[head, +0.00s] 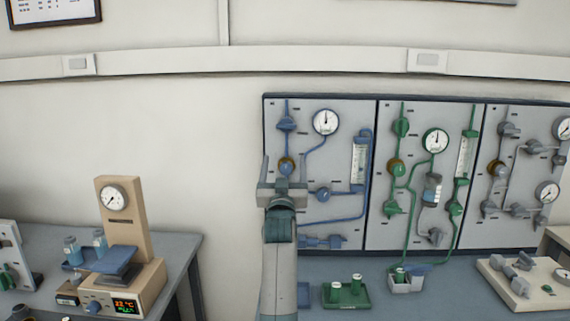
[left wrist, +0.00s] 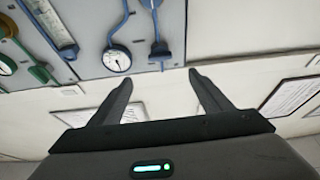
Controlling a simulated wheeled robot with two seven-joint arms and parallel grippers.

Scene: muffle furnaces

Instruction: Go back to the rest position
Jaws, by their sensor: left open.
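My left gripper (head: 284,174) is raised in the middle of the head view, its arm coming up from the bottom edge. It is in front of the left edge of the blue-piped panel (head: 342,220). In the left wrist view the two dark fingers of the left gripper (left wrist: 160,78) stand wide apart with nothing between them. That view looks tilted, with a gauge (left wrist: 117,60) and a blue valve (left wrist: 160,48) beyond the fingers. My right gripper is in neither view.
A bench (head: 178,252) at the left holds a beige gauge stand (head: 128,222). A bench (head: 430,297) under the panels holds a green tray (head: 346,299), a small light container (head: 405,284) and a beige board with fittings (head: 520,290). Bare wall lies left of the panels.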

